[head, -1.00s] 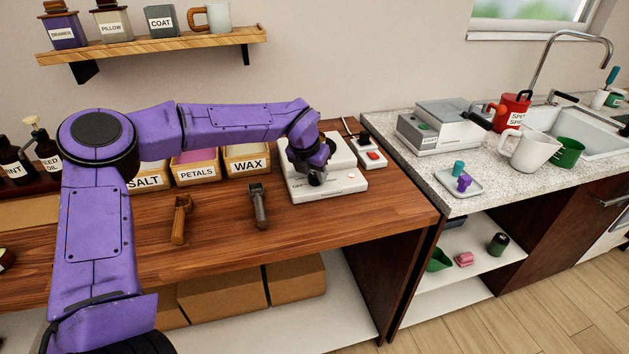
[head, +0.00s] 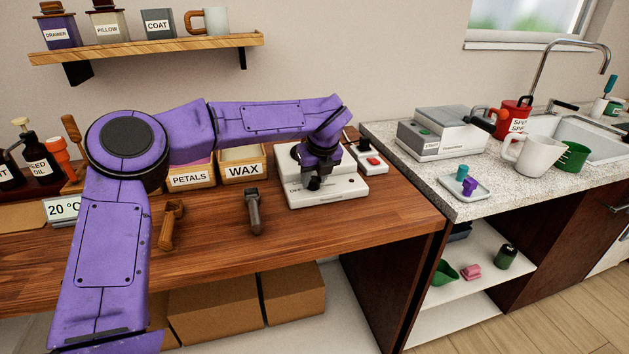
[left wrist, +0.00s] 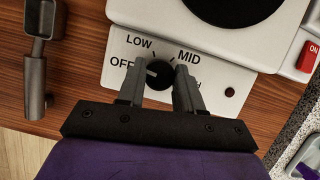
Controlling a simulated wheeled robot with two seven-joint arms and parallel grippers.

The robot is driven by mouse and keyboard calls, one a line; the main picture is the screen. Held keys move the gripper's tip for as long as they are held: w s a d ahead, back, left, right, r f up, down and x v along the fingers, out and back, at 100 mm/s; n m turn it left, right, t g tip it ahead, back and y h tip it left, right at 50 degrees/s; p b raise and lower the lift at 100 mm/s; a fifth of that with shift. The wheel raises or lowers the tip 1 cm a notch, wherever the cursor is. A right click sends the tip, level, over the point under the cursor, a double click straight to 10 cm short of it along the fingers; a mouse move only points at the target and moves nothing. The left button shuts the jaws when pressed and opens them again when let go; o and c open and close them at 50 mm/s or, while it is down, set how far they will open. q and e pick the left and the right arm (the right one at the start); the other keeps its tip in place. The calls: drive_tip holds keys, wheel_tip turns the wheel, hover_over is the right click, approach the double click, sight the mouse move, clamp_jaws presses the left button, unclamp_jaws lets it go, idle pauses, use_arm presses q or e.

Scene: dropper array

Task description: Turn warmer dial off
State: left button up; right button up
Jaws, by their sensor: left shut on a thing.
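The warmer (head: 345,192) is a white box on the wooden counter, with a black round plate (left wrist: 235,5) partly in the left wrist view. Its front panel (left wrist: 115,80) carries the words OFF, LOW and MID, and a further word mostly hidden by a finger. The black dial (left wrist: 157,73) has a pale pointer mark that points left, toward OFF. My left gripper (left wrist: 158,84) is shut on the dial, one finger on each side; it also shows in the head view (head: 315,182) over the warmer's front. A small dark red lamp (left wrist: 230,93) sits right of the dial. My right gripper is not in view.
A white switch box with a red ON switch (head: 373,161) stands right of the warmer. The WAX box (head: 243,167) and a grey-handled scoop (head: 254,212) are to its left. The counter in front of the warmer is clear.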

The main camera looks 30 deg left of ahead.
use_arm(q)
drive_tip(key=shift+f+n+g, duration=0.1)
drive_tip(key=shift+n+g, duration=0.2)
drive_tip(key=shift+n, duration=0.3)
drive_tip(key=o, duration=0.8)
drive_tip(key=shift+c, duration=0.2)
drive_tip(key=v, duration=1)
drive_tip(key=shift+r+b, duration=0.25)
drive_tip(key=shift+b, duration=0.2)
drive_tip(key=shift+d, duration=0.25)
